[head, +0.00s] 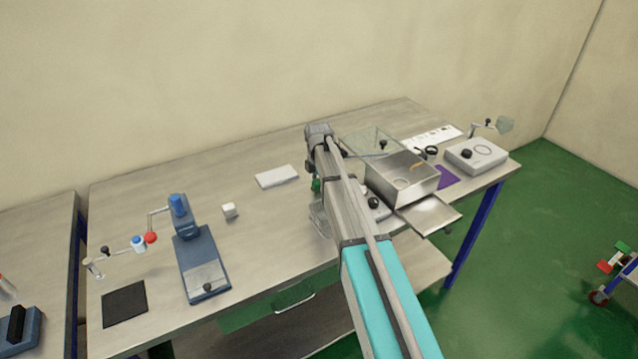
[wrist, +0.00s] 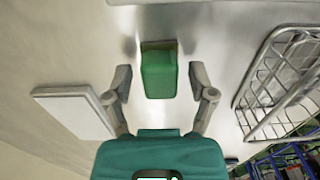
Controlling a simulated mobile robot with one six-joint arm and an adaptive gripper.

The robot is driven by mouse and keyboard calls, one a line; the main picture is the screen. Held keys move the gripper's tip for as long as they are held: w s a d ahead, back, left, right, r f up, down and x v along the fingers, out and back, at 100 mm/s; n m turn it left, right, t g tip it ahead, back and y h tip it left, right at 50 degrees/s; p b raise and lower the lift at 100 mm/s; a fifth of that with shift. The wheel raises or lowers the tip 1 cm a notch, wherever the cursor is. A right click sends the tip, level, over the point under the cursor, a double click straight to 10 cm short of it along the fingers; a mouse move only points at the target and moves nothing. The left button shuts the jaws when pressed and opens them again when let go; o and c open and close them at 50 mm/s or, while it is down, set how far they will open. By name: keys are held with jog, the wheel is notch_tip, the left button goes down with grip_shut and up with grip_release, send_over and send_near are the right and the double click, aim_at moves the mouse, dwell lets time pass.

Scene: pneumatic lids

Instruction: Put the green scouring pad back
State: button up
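The green scouring pad (wrist: 160,73) shows in the wrist view as a green block on the grey worktop, between the two fingers of my gripper (wrist: 160,78). The fingers are spread, with a narrow gap visible on each side of the pad. In the head view a small green patch (head: 316,185), probably the pad, shows at the left edge of my arm; the arm hides most of the gripper. A wire rack (wrist: 275,82) stands to the right of the pad in the wrist view. In the head view the rack (head: 318,217) is partly hidden behind my arm.
A white slab (head: 277,177) lies left of my arm; it also shows in the wrist view (wrist: 75,112). A metal box (head: 402,177) with a raised clear lid (head: 378,143) stands to the right. A blue press (head: 200,262) and white cube (head: 229,210) are further left.

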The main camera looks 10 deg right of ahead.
aim_at(318, 181)
jog(key=shift+r, duration=0.1)
dwell(0.3)
notch_tip(318, 181, up, 12)
jog(key=p, duration=1.2)
dwell(0.8)
jog(key=s+m, duration=2.1)
jog(key=s, duration=0.8)
jog(key=shift+m, duration=0.3)
jog(key=shift+s, duration=0.1)
